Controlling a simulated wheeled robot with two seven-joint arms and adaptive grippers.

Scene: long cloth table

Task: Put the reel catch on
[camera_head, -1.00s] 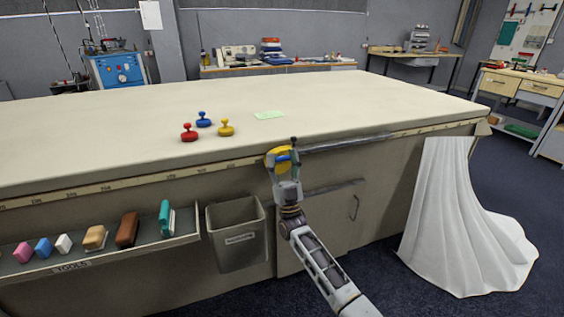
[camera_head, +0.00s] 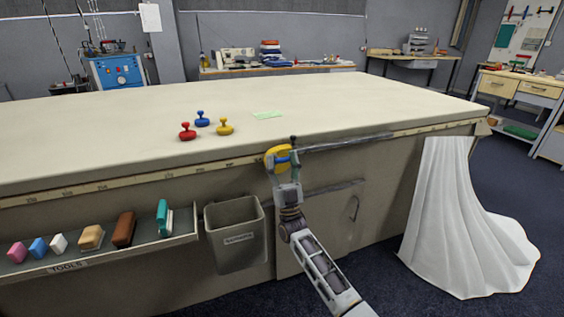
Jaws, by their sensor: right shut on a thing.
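A yellow reel (camera_head: 276,153) sits at the table's front edge, by the near end of a dark bar along that edge. A small blue piece, apparently the reel catch (camera_head: 283,160), lies across the front of the reel. My right gripper (camera_head: 285,164) reaches up from below and is shut on the blue catch. Its fingers hide part of the reel and catch, so the exact seat of the catch cannot be told. My left gripper is not in view.
Red (camera_head: 187,132), blue (camera_head: 202,119) and yellow (camera_head: 225,127) knobbed weights and a green card (camera_head: 268,115) are on the table (camera_head: 120,110). A tool tray (camera_head: 95,252) and grey bin (camera_head: 236,232) hang on the front. White cloth (camera_head: 455,220) drapes at right.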

